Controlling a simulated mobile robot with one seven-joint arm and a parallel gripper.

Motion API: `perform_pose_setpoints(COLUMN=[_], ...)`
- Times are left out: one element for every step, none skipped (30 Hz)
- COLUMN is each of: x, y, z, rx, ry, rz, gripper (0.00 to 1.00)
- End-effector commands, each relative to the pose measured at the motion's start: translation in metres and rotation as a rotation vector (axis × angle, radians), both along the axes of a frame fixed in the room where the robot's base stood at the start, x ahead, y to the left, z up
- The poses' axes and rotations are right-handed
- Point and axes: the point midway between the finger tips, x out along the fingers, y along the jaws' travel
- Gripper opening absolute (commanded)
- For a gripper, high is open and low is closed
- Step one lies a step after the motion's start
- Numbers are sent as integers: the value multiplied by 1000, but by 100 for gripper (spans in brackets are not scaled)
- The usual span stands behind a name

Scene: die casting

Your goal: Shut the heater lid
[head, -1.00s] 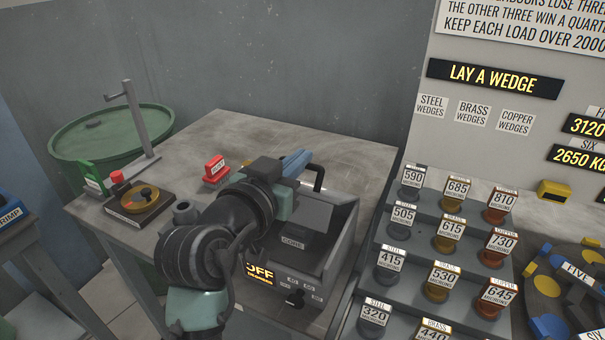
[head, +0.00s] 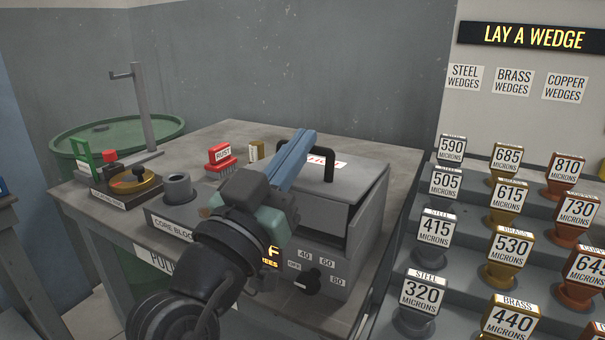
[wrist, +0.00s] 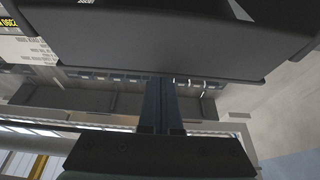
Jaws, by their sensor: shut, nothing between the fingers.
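The heater (head: 365,250) is a grey box on the table with a dial and a lit display on its front. Its grey lid (head: 352,180) has a black handle (head: 320,150) and a partly hidden red-lettered label. The lid lies low over the box, with a dark gap below its front edge. My gripper (head: 304,136) is shut and empty. Its blue fingers reach over the lid, left of the handle; contact cannot be told. In the wrist view the shut fingers (wrist: 160,82) point at a large dark panel. My arm hides the heater's left front.
A core block (head: 178,190) stands left of the heater. A red labelled block (head: 219,157) and a brass-coloured piece (head: 256,150) lie behind it. Stepped racks of labelled wedges (head: 435,235) stand close on the right. A green drum (head: 85,140) is at the back left.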

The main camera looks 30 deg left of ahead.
Motion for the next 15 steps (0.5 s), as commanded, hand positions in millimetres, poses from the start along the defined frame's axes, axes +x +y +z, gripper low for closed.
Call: perform_pose_setpoints(x=[-1,-2,-2,-3,-3,-4,-5,-5,-5,-6,-6,-6,-6,-7,-7], y=[-1,-1,0,0,0,0,-1,0,0,0,0,0,0,0,0], z=[-12,-14,-15,-16,-18,-19,-19,-20,-20,-21,-21,-22,-22,-22,-20], rx=[0,0,-1,-1,-2,-2,-3,-3,-4,-4,-3,-4,-4,-4,-4], ry=[-20,-31,-45,-55,-63,-75,-84,-92,-101,-106,-112,-118,-123,-127,-128], rz=[-2,-2,-1,-1,-1,-2,-2,-2,-2,-2,-2,-1,-1,0,0], gripper=[0,0,0,0,0,0,0,0,0,0,0,0,0,0,0])
